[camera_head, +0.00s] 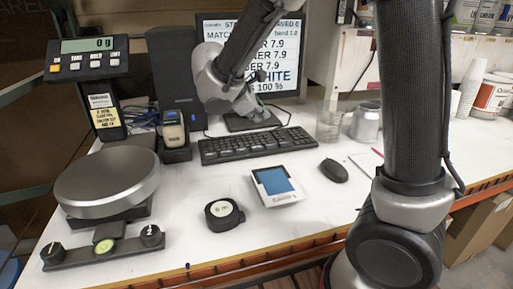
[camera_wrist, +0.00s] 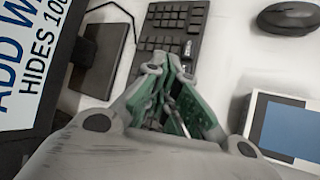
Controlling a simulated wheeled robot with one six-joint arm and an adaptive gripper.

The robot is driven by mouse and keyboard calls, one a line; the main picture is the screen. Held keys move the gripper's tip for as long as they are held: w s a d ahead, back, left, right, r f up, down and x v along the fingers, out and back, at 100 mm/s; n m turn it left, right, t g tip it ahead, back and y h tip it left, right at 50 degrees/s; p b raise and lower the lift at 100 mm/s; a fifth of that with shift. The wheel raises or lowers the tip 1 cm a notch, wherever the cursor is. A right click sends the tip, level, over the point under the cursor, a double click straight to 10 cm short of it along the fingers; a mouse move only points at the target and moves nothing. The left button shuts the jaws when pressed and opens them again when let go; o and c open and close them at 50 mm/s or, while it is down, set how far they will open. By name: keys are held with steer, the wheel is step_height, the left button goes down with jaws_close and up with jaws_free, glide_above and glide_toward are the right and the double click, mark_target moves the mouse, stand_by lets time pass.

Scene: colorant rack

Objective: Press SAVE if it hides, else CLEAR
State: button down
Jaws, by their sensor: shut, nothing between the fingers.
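The monitor (camera_head: 290,45) stands at the back, partly covered by my arm. Its readable text includes "SAVED 0", "band 1.0", several lines ending in "7.9", "WHITE" and "100 %". In the wrist view, the tilted screen (camera_wrist: 30,75) reads "ADD W" and "HIDES 100", cut off by the frame edge. The black keyboard (camera_head: 258,145) lies in front of the monitor and also shows in the wrist view (camera_wrist: 172,32). No SAVE or CLEAR label is legible on it. My gripper (camera_head: 257,115) is shut and empty, near the monitor's base; in the wrist view (camera_wrist: 168,72) its fingertips overlap the keyboard's near end.
A black mouse (camera_head: 334,171) lies right of the keyboard. A blue-and-white device (camera_head: 275,186) and a round black gauge (camera_head: 223,213) lie in front. A scale (camera_head: 108,182) stands left; a glass (camera_head: 329,124) and a can (camera_head: 365,122) stand right.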

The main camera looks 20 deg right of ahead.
mark_target(259, 148)
steer(key=shift+f, duration=3.55)
steer(key=shift+f, duration=0.15)
steer(key=shift+f, duration=0.25)
steer(key=shift+f, duration=0.35)
steer(key=shift+r, duration=0.8)
steer(key=shift+r, duration=2.5)
steer(key=shift+s, duration=0.1)
